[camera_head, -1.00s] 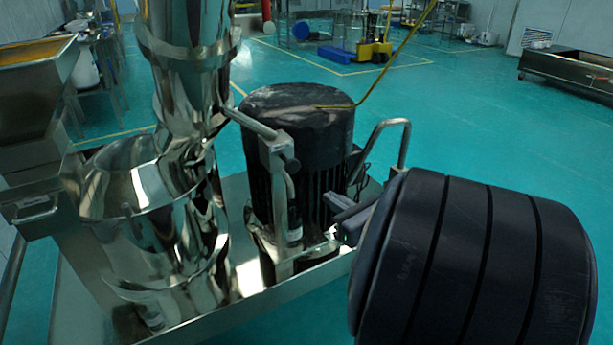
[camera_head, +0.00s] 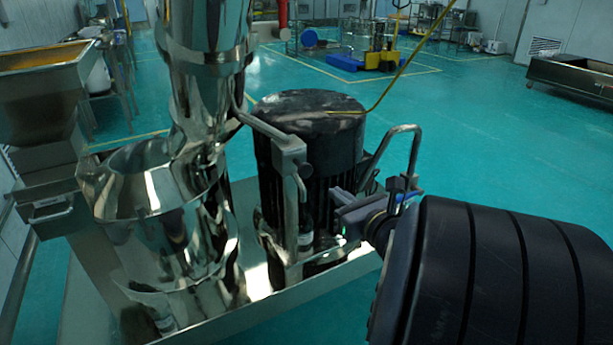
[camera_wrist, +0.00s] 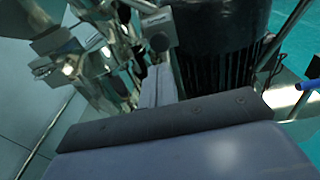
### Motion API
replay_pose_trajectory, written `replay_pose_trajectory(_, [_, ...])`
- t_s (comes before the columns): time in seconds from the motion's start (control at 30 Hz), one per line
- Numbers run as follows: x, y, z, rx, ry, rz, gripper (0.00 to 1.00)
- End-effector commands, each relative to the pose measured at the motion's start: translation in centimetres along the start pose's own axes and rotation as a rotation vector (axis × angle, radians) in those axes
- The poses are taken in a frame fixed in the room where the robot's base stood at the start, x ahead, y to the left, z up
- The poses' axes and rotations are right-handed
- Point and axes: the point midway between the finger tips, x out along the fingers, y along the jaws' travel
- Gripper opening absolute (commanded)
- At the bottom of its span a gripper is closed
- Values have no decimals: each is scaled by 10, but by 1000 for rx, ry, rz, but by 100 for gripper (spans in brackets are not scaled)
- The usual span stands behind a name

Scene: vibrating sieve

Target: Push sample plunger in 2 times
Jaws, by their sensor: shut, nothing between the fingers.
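What looks like the sample plunger is a metal rod with a square block (camera_head: 288,148) at its end. It sticks out to the right from the shiny steel sieve body (camera_head: 160,200), in front of the dark motor (camera_head: 325,140). My gripper (camera_head: 338,202) is shut and empty, to the right of and below the block, with a visible gap in the head view. In the wrist view the block (camera_wrist: 158,28) with its dark round end lies ahead of my gripper's pale fingers (camera_wrist: 158,78). Whether the fingers touch anything there is hard to tell.
A bent metal tube handle (camera_head: 415,150) rises behind my gripper. A vertical metal post (camera_head: 290,215) stands under the block. A steel hopper (camera_head: 40,90) is at left. A thin yellow cable (camera_head: 400,75) hangs over the motor. Open green floor lies to the right.

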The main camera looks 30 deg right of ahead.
Motion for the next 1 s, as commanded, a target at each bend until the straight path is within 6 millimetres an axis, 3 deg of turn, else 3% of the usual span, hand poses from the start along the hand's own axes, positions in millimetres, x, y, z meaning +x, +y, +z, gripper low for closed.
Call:
replay_pose_trajectory(0.3, [61,1,-2,1,1,5,0])
replay_pose_trajectory(0.5, [90,1,-2,1,1,2,0])
replay_pose_trajectory(0.7, [102,0,-1,1,1,0,0])
replay_pose_trajectory(1.0, [103,0,0,1,0,0,0])
